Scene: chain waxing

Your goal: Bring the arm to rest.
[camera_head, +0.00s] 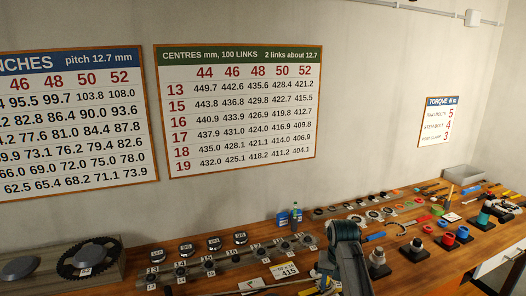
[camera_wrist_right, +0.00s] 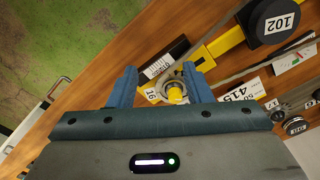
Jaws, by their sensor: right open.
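My right gripper (camera_wrist_right: 160,80) shows in the right wrist view with its two blue fingers spread apart. A grey and yellow part (camera_wrist_right: 174,90) with a 16 tag beside it shows between the fingers, below them; I see no grip on it. In the head view my right arm rises from the bottom edge over the bench, and its fingertips are hard to make out. My left gripper is not in view.
The wooden bench (camera_head: 215,284) carries rows of numbered sprockets, a 415 card (camera_head: 286,271), and coloured tools at the right. A large chainring (camera_head: 90,258) lies on a grey block at the left. Wall charts (camera_head: 240,105) hang behind.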

